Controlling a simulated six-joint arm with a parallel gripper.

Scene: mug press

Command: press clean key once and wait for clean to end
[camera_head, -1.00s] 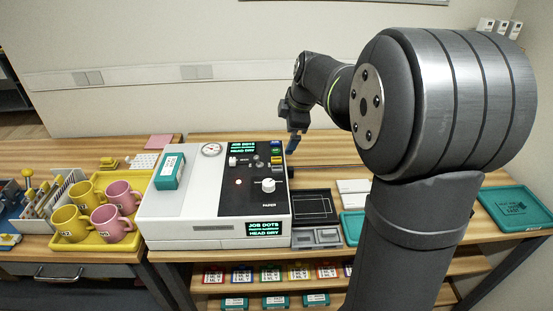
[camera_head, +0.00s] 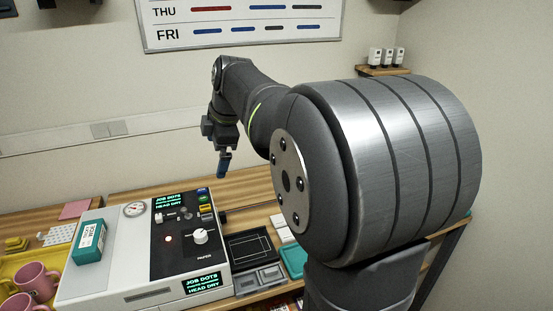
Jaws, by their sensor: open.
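The press (camera_head: 120,268) is a white box with a black control panel (camera_head: 180,255). Its two displays, upper (camera_head: 168,200) and lower (camera_head: 202,283), read "JOB DOTS" and "HEAD DRY" in green.
A teal box (camera_head: 89,242) lies on the press beside a round gauge (camera_head: 134,209). Pink mugs (camera_head: 38,280) stand in a yellow tray at the left. A dark tray (camera_head: 252,248) lies right of the press. A small lamp (camera_head: 168,239) glows on the panel.

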